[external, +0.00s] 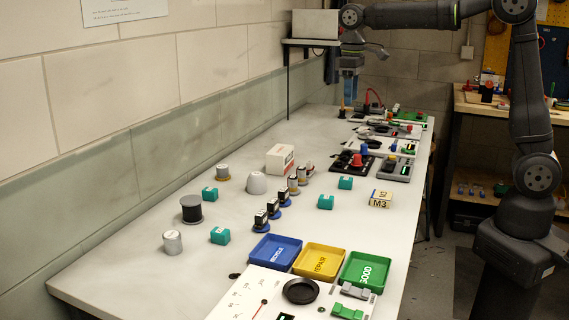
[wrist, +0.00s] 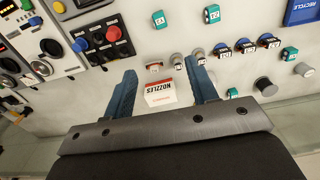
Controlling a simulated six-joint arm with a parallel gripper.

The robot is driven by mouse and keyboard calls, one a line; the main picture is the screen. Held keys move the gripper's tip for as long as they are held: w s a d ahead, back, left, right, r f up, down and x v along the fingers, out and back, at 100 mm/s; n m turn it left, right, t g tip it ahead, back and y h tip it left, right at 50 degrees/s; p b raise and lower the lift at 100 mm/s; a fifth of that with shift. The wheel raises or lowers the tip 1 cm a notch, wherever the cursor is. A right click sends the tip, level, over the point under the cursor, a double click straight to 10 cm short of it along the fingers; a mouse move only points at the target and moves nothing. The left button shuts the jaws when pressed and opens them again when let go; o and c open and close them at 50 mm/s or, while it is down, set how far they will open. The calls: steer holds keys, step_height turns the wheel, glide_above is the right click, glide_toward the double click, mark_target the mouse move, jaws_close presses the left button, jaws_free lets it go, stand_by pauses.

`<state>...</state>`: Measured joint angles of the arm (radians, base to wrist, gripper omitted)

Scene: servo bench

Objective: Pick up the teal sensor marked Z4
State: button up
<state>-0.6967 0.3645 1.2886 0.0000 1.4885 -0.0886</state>
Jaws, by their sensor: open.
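Several teal sensors lie on the bench. In the external view, one (external: 345,183) is right of centre, one (external: 325,202) just nearer, one (external: 210,194) at left and one (external: 220,235) at front left. In the wrist view, two teal sensors are near the top, one (wrist: 159,19) at centre and one (wrist: 212,14) to its right; two more (wrist: 232,92) (wrist: 290,53) are at right. Their marks are too small to read surely, so I cannot tell which is Z4. My gripper (external: 349,88) is open and empty above the bench's far end, apart from all sensors.
A white nozzles box (wrist: 160,95) shows between my fingers, below them. Several small cylinders and blue-based parts stand mid-bench. Blue (external: 275,250), yellow (external: 319,261) and green (external: 364,270) trays lie in front. Control panels (external: 352,164) line the far right. The left bench side is mostly clear.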

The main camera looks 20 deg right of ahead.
steer(key=n, duration=0.1)
glide_toward(324, 197)
steer(key=f, duration=0.3)
steer(key=shift+w+f, duration=0.2)
steer(key=shift+w, duration=0.05)
steer(key=shift+s+f, duration=0.15)
steer(key=shift+f, duration=2.95)
steer(key=c, duration=1)
